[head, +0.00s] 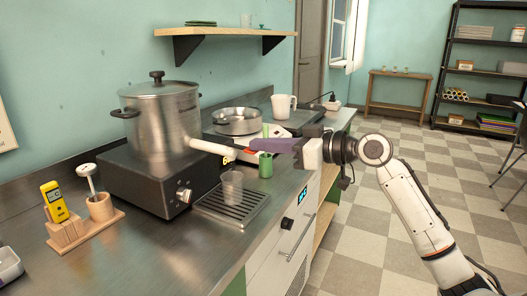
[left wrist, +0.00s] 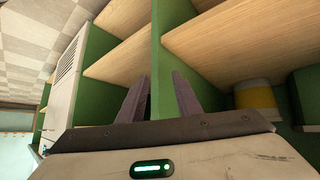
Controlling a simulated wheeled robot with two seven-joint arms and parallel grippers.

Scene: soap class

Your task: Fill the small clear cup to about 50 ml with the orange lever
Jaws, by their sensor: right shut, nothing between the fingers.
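The small clear cup (head: 232,185) stands upright on the drip tray (head: 240,212) in front of the steel pot (head: 160,115). Any liquid level in it is too small to tell. A white spout (head: 208,147) runs from the pot toward the right, above the cup. The orange lever (head: 249,152) shows at its far end, right by my right gripper (head: 254,146). That gripper is shut and empty, its fingers pointing left; I cannot tell whether they touch the lever. My left gripper (left wrist: 161,76) is open and empty in the left wrist view, facing wooden shelves.
A yellow thermometer (head: 54,202) and a plunger-like tool (head: 88,180) stand in a wooden holder at left. A pan (head: 238,122) and a white jug (head: 284,106) are farther back. The front left counter is fairly clear.

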